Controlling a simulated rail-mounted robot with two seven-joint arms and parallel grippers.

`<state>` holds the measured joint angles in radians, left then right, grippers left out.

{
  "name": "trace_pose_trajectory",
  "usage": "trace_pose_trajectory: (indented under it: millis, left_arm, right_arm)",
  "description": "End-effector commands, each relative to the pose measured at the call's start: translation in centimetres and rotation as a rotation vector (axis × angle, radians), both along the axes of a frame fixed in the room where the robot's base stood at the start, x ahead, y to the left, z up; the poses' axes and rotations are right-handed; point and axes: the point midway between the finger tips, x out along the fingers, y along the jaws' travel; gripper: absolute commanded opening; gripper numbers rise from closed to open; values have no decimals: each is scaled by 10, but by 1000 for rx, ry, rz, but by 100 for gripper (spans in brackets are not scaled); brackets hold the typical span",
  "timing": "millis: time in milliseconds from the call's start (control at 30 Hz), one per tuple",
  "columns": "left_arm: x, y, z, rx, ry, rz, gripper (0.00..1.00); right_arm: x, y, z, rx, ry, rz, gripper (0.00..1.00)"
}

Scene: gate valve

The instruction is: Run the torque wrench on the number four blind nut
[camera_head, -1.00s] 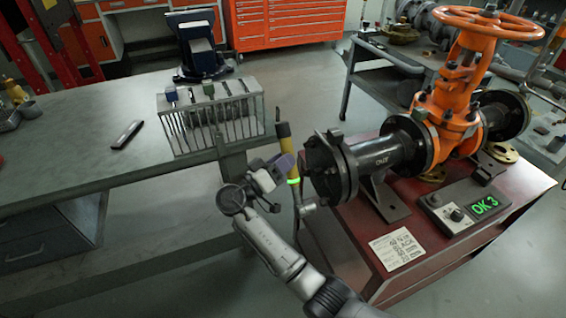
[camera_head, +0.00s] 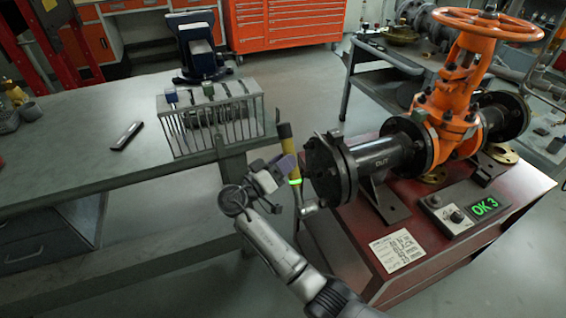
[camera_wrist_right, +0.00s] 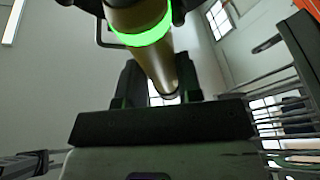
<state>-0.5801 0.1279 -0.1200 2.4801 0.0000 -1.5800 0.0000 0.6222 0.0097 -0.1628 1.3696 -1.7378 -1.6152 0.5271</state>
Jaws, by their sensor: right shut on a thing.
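My right gripper (camera_head: 285,173) is shut on the torque wrench (camera_head: 285,133). The wrench has a yellow handle and a lit green ring, and stands near upright just left of the pipe's blind flange (camera_head: 325,170). In the right wrist view the wrench (camera_wrist_right: 140,20) passes between the fingers, with its green ring close to the camera. The wrench's lower end is by the flange's lower left edge; I cannot tell whether it sits on a nut. The nut numbers cannot be made out. A display box (camera_head: 455,214) reads "OK 3" in green. My left gripper is not in view.
The orange gate valve (camera_head: 455,100) and its black pipe stand on a red bench (camera_head: 350,250) beside a paper card (camera_head: 398,250). A wire tool rack (camera_head: 210,118), a blue vise (camera_head: 200,50) and a dark flat object (camera_head: 127,135) are on the grey workbench (camera_head: 70,150).

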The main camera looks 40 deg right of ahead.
Motion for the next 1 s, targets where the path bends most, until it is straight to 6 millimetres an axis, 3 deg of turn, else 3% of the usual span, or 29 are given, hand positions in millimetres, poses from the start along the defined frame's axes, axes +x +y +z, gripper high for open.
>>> trace_pose_trajectory:
  millis: [1000]
  left_arm:
    - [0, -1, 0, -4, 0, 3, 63]
  right_arm:
    - [-8, -27, 2, -3, -3, 0, 0]
